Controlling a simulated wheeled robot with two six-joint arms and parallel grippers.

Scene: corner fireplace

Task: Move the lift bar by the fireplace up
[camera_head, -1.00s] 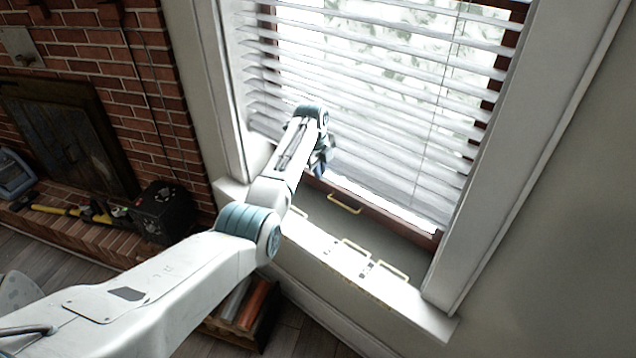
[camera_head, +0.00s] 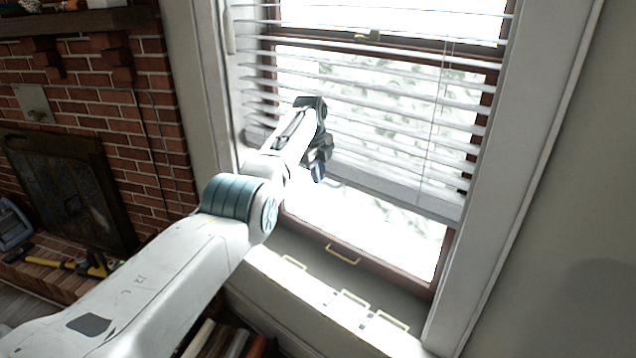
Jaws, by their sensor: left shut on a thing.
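The lift bar (camera_head: 405,193) is the pale bottom rail of the white blinds (camera_head: 390,120) in the window right of the fireplace (camera_head: 68,190). It hangs well above the sill, with bright bare glass below it. My left gripper (camera_head: 318,172) is at the bar's left part, shut on it; the arm and wrist hide part of the contact. My right gripper is not in view.
The wooden window sash with a gold handle (camera_head: 342,254) is below the bar. Several gold handles lie along the sill (camera_head: 265,262). Yellow-handled tools (camera_head: 60,263) lie on the brick hearth at left.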

